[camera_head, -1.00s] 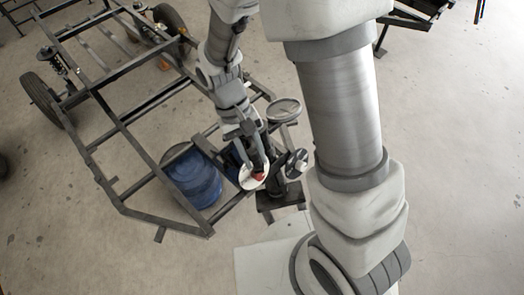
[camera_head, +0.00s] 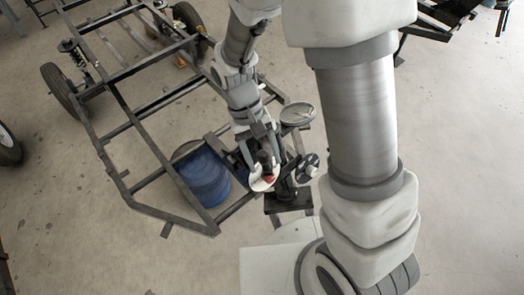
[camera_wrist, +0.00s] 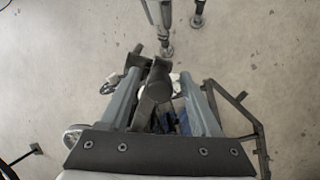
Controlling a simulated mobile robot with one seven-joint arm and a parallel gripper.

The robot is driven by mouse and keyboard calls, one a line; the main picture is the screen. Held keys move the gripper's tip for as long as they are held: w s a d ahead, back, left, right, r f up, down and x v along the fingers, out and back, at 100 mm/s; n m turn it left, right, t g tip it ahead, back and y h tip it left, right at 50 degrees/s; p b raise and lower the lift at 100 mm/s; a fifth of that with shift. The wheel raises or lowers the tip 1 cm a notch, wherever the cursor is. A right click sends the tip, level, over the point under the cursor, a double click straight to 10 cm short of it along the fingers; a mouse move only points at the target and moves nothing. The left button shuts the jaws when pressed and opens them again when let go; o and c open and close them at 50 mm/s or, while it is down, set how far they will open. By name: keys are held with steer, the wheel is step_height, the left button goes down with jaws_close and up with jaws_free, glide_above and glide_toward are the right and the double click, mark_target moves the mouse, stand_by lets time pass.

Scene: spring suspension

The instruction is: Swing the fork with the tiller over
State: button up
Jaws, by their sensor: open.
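My gripper (camera_head: 263,163) is over the front right corner of the frame in the head view. In the wrist view its two blue-grey fingers (camera_wrist: 158,92) stand wide apart. A dark bar with a rounded end, seemingly the tiller (camera_wrist: 158,80), lies between them, with gaps visible on both sides. In the head view the tiller's dark end (camera_head: 265,158) shows between the fingers, above a white disc with a red patch (camera_head: 262,183). A dark upright part, perhaps the fork (camera_head: 287,188), stands beside the disc. Its lower joint is largely hidden.
The dark tube frame (camera_head: 150,203) extends to the left, with a blue drum (camera_head: 204,180) near its front corner. A round pan (camera_head: 297,114) and a dark disc-shaped part (camera_head: 307,167) are close right of my gripper. Bare floor (camera_head: 465,180) lies to the right.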

steer(key=p+v, duration=0.1)
steer(key=v, duration=1.6)
steer(key=shift+r, duration=0.2)
steer(key=s+d+r+m+t+y, duration=0.1)
steer(key=s+d+r+t, duration=0.3)
steer(key=d, duration=0.3)
steer(key=s+d+r+m+t+y, duration=0.1)
steer(key=s+d+r+t, duration=0.4)
steer(key=s+d, duration=0.1)
steer(key=shift+d+y, duration=0.4)
steer(key=shift+d, duration=0.3)
steer(key=shift+s, duration=0.1)
stand_by(0.9)
